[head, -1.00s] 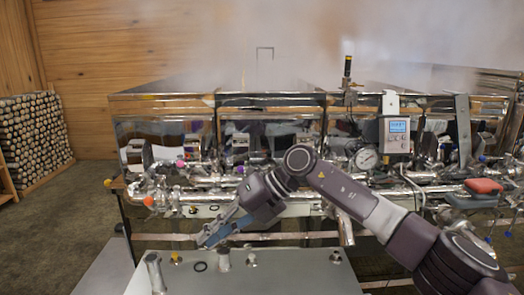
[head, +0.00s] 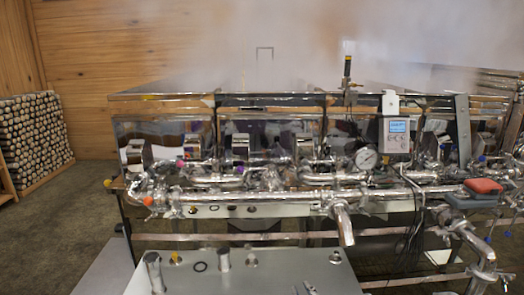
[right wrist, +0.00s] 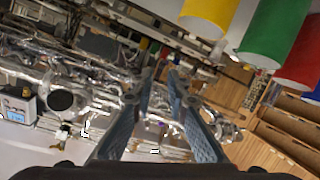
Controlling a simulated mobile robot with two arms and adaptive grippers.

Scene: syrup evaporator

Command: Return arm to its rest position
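My right gripper (right wrist: 160,76) shows in the right wrist view, its two blue-grey fingers reaching up the picture. The fingertips are apart with a narrow gap, and nothing is held between them. Behind the fingers, the shiny evaporator pipes (right wrist: 75,75) are tilted in the picture, and the fingers do not appear to touch them. In the head view, the right arm no longer crosses the evaporator (head: 270,130); only a small grey shape at the bottom edge may be part of the gripper. My left gripper is in neither view.
A pale metal panel (head: 235,277) with fittings lies in front of the evaporator. A gauge (head: 366,158), a display box (head: 396,135) and a red-topped block (head: 484,186) sit along the pipes. Stacked firewood (head: 35,138) stands at left. Steam hangs above. Floor at left is clear.

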